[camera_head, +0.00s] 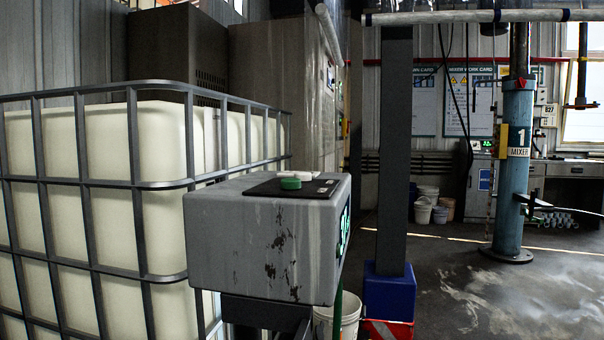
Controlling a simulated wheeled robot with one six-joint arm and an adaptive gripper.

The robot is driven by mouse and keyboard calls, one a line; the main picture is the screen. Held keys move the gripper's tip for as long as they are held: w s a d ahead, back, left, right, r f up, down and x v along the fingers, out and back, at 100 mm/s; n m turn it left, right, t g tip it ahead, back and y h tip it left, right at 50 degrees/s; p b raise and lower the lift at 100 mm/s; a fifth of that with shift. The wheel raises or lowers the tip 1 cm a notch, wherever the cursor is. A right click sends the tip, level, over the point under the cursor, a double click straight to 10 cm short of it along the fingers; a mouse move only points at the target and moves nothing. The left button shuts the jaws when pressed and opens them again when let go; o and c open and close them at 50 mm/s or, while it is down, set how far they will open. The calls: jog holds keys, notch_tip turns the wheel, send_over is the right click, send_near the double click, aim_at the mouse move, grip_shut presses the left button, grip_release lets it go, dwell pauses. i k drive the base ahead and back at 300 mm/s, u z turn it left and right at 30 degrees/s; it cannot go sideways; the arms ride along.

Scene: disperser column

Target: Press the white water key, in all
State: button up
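A grey, paint-chipped control box (245,245) stands at the middle of the head view, with a dark panel (262,189) on its top. Green lit characters (344,230) show on the box's right face, seen at a steep angle. My gripper is not in view.
Caged white tanks (105,220) stand close on the left of the box. A dark grey post (395,150) on a blue base (389,295) rises to its right, with a white bucket (338,318) between. Open floor (475,290) lies right, before the blue mixer column (513,170).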

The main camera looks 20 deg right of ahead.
aim_at(304, 176)
jog(key=z, duration=1.65)
jog(key=k, duration=0.95)
jog(key=u, duration=1.05)
